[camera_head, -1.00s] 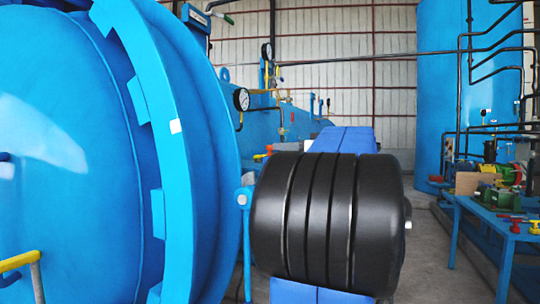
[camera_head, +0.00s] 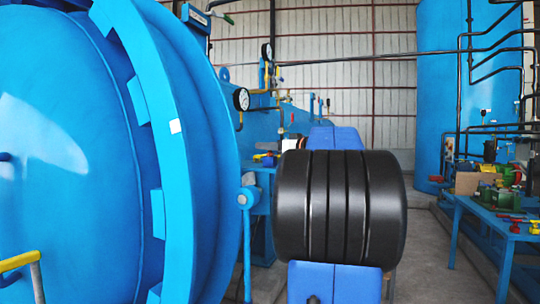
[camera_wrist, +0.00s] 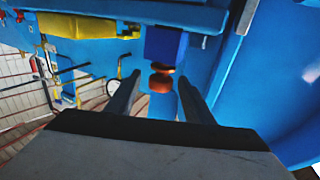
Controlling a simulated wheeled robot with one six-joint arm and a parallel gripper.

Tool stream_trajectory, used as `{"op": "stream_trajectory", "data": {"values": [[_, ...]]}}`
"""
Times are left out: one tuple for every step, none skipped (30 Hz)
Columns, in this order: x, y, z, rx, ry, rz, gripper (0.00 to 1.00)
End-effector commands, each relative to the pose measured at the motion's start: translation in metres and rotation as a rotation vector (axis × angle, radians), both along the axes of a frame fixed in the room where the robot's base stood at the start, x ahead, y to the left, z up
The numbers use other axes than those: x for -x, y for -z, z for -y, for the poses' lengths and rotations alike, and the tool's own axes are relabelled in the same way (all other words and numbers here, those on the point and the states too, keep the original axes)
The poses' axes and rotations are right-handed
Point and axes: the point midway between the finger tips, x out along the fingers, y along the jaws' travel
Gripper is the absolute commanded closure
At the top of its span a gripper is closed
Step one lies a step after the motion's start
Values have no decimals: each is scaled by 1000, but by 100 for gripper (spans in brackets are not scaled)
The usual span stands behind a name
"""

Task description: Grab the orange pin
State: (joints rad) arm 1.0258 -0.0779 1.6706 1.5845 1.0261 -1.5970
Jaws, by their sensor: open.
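The orange pin (camera_wrist: 160,83) shows in the wrist view as a small rounded orange piece with a narrow neck, just below a dark blue block (camera_wrist: 165,46). My gripper (camera_wrist: 160,88) is open, with one dark finger on each side of the pin in the picture. I cannot tell whether the pin lies between the fingertips or beyond them. No contact with the pin is visible. In the head view my arm's dark joint covers the middle, and neither the gripper nor the pin can be made out.
The large blue autoclave door (camera_head: 190,150) fills the left of the head view. A pressure gauge (camera_head: 241,99) stands behind its rim. A blue workbench (camera_head: 490,207) with tools is at the right. A yellow part (camera_wrist: 90,26) is near the gripper in the wrist view.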

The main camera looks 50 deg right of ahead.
Motion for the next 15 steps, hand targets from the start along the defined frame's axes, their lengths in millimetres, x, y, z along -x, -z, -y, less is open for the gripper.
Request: {"op": "stream_trajectory", "data": {"values": [[0,0,0,0,0,0,52],[0,0,0,0,0,0,52],[0,0,0,0,0,0,52],[0,0,0,0,0,0,52],[0,0,0,0,0,0,59],[0,0,0,0,0,0,69],[0,0,0,0,0,0,76],[0,0,0,0,0,0,83],[0,0,0,0,0,0,93],[0,0,0,0,0,0,99],[0,0,0,0,0,0,99],[1,0,0,0,0,0,99],[1,0,0,0,0,0,99],[1,0,0,0,0,0,99],[1,0,0,0,0,0,99]]}}
